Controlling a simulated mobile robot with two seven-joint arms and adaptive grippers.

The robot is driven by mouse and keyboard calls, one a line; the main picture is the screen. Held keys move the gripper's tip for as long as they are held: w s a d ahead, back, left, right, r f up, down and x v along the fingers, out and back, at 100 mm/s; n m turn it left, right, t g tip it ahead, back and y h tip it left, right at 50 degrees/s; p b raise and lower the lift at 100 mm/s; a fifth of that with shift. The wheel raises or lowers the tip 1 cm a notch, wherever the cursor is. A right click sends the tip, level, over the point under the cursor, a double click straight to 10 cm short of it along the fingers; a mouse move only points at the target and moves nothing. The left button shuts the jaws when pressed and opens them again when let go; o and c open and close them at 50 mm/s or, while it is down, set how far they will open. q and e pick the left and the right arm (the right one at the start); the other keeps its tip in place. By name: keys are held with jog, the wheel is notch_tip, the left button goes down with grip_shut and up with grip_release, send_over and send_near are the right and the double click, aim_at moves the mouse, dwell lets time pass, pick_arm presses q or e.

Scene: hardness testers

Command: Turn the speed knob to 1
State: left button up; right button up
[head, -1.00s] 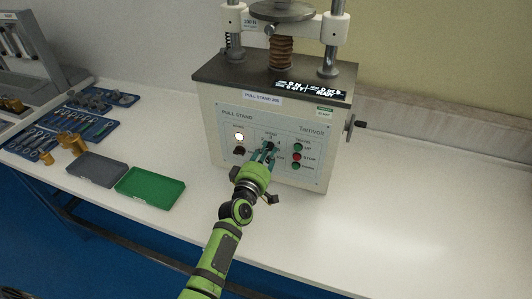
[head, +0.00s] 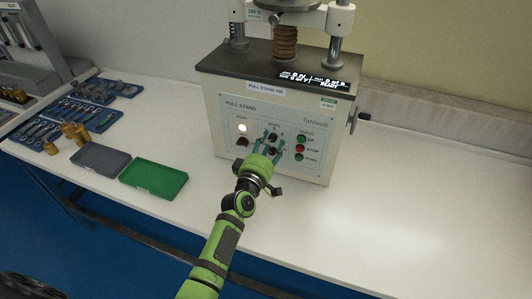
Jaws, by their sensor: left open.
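The pull stand (head: 215,110) stands on the white bench with its control panel facing me. The dark speed knob (head: 272,137) sits in the panel's upper middle, under a small label; its pointer setting is too small to read. My left gripper (head: 271,142) is in front of the panel, with its teal fingers apart on either side of the speed knob area. I cannot tell whether the fingers touch the knob. The gripper body hides part of the lower panel. My right gripper is not in view.
A lit white lamp (head: 242,127) and another dark knob (head: 242,141) are left of the fingers. Green and red buttons (head: 300,149) are close on the right. A green tray (head: 153,179) and a grey tray (head: 101,158) lie left. The bench's right side is clear.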

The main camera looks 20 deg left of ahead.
pick_arm(q)
jog(key=s, duration=1.2)
jog(key=shift+f, duration=0.1)
jog(key=s+d+f+m+g+h, duration=0.35)
jog(key=s+f+m+g, duration=0.4)
jog(key=s+m, duration=0.3)
jog(key=s+a+f+m+g+y, duration=0.1)
jog(key=s+a+m+g+y, duration=0.15)
jog(key=s, duration=0.55)
jog(key=s+a+f+m+g+y, duration=0.1)
jog(key=s+a+f+m+g, duration=0.1)
jog(key=s+g, duration=0.35)
jog(key=s+f, duration=0.2)
jog(key=f, duration=0.9)
jog(key=s+f, duration=0.2)
jog(key=f, duration=0.9)
jog(key=s+a+f+g, duration=0.1)
jog(key=s+a+f, duration=0.1)
jog(key=s+f, duration=1.3)
jog(key=shift+s+a+y, duration=0.3)
jog(key=shift+s+a, duration=0.05)
jog(key=shift+s, duration=0.05)
